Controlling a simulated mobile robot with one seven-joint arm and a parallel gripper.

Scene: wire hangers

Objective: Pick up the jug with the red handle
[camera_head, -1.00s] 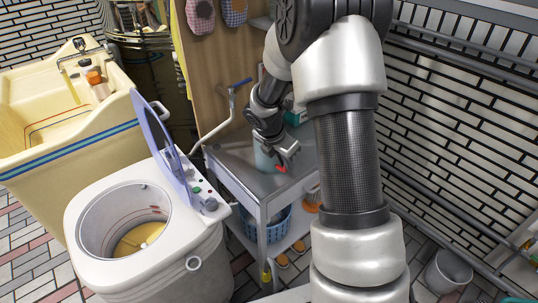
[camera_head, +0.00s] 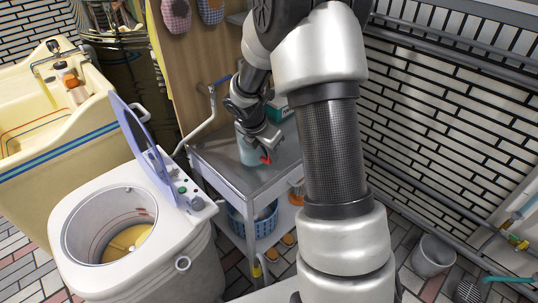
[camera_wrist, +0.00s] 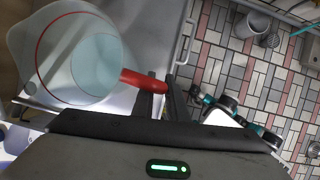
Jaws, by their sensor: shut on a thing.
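The jug (camera_wrist: 95,62) is see-through and pale blue with a red rim line and a red handle (camera_wrist: 135,78). In the wrist view it is at the upper left, its handle reaching right into my gripper (camera_wrist: 160,88). The gripper is shut on the red handle. In the head view the jug (camera_head: 249,152) is at the metal cart top (camera_head: 272,178), with my gripper (camera_head: 268,148) at its right side. I cannot tell whether the jug touches the cart.
A washing machine (camera_head: 75,205) with an open lid (camera_head: 137,135) stands left of the cart. A yellow tub (camera_head: 60,165) is behind it. A teal box (camera_head: 279,110) is behind the jug. A blue basket (camera_head: 236,220) sits on the lower shelf. A grey bucket (camera_head: 433,256) stands at right.

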